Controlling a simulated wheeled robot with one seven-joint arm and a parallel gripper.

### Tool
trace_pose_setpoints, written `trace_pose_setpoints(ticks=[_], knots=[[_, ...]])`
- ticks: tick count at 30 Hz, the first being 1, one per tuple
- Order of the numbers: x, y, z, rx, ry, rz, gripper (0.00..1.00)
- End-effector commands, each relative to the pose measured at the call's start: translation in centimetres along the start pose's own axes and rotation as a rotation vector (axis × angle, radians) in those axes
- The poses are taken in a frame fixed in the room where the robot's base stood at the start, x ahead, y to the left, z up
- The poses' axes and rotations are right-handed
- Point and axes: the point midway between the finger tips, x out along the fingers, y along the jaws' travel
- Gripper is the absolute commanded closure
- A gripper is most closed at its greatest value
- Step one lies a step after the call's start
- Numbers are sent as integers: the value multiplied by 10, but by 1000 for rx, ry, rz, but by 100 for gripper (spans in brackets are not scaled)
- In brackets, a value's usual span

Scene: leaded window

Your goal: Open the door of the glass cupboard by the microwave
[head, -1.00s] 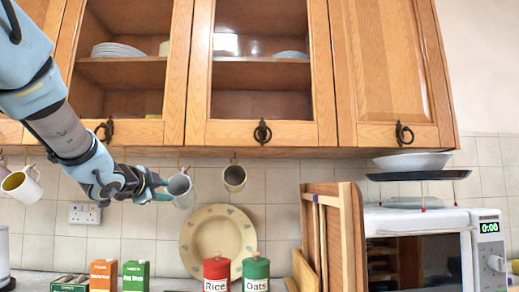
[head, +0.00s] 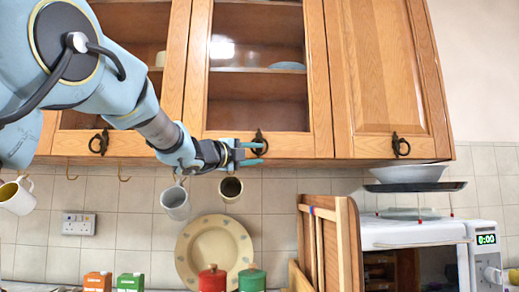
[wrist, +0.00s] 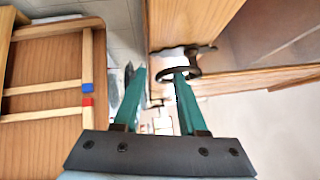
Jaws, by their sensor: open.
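The glass cupboard door nearest the microwave (head: 319,85) is shut, with plates behind its glass. Its dark ring handle (head: 259,137) hangs on the bottom rail and also shows in the wrist view (wrist: 194,70). My gripper (head: 264,150) is open, its green fingers pointing right, at the handle in the head view. In the wrist view my gripper (wrist: 159,74) has its right fingertip at the ring, overlapping it. I cannot tell whether that finger is through the ring or only in front of it. The left finger is clear of the handle.
The microwave (head: 415,234) stands at right, with a black tray (head: 415,187) and white bowl above it. A wooden rack (head: 348,240) stands beside it. Mugs (head: 175,202) hang under the cupboard close below my gripper. A plain wooden door (head: 380,70) adjoins on the right.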

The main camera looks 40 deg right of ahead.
Motion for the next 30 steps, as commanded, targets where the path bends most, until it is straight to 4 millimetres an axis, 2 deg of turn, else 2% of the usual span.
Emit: trace_pose_setpoints(ticks=[5, 14, 25, 30], knots=[[15, -1, 0, 0, 0, 0, 59], [17, 0, 0, -1, -1, -1, 59], [17, 0, 0, -1, -1, 0, 98], [17, 0, 0, -1, -1, 0, 100]])
